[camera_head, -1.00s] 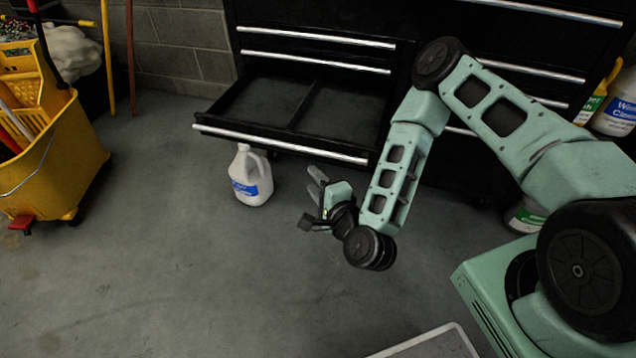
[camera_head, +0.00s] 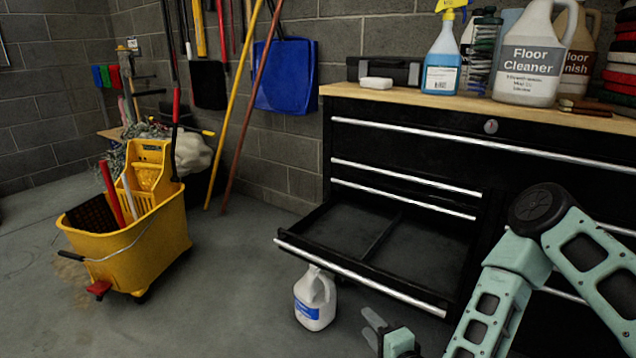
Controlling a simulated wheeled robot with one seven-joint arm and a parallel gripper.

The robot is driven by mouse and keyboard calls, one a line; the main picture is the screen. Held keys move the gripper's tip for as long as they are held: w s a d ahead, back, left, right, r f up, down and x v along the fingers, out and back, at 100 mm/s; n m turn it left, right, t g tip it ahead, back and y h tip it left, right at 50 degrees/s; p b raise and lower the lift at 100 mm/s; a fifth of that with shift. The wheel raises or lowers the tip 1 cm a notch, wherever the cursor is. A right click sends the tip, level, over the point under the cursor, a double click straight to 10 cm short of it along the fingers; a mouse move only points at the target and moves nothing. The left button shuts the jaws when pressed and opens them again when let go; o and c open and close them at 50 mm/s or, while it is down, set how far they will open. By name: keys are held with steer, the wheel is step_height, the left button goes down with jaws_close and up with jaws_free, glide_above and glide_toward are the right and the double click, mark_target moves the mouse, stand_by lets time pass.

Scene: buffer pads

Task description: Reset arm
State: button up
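My gripper (camera_head: 376,330) is at the bottom of the head view, below the open drawer and right of a white jug. Only its upper part shows; the rest is cut off by the frame edge. I cannot tell how far its fingers are apart. Nothing is seen in it. My arm's pale green links rise from it toward the right edge, in front of the black tool chest (camera_head: 400,140).
An open, empty drawer (camera_head: 362,273) with a divider juts from the chest. The white jug (camera_head: 315,300) stands on the floor below its front edge. A yellow mop bucket (camera_head: 150,245) stands left, with clear floor between. Bottles, including floor cleaner (camera_head: 530,62), stand on the chest top.

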steer(key=s+a+r+n+g+y, duration=0.1)
steer(key=s+a+r+n+g, duration=0.15)
steer(key=n+g, duration=0.35)
steer(key=s+a+r+n+g+y, duration=0.1)
steer(key=s+a+r+n+g, duration=0.2)
steer(key=n, duration=0.5)
steer(key=s+d+r+n+g+h, duration=0.3)
steer(key=s+r+n, duration=0.1)
steer(key=s+r, duration=0.35)
steer(key=s+d+r+n+g+h, duration=0.2)
steer(key=s+d+r+n+h, duration=0.3)
steer(key=s, duration=0.4)
step_height(320, 180, up, 27)
steer(key=s+m+y+p, duration=0.1)
steer(key=p, duration=2.4)
steer(key=shift+a+r+g+p, duration=0.2)
steer(key=shift+a+g+p, duration=0.1)
steer(key=shift+a, duration=0.1)
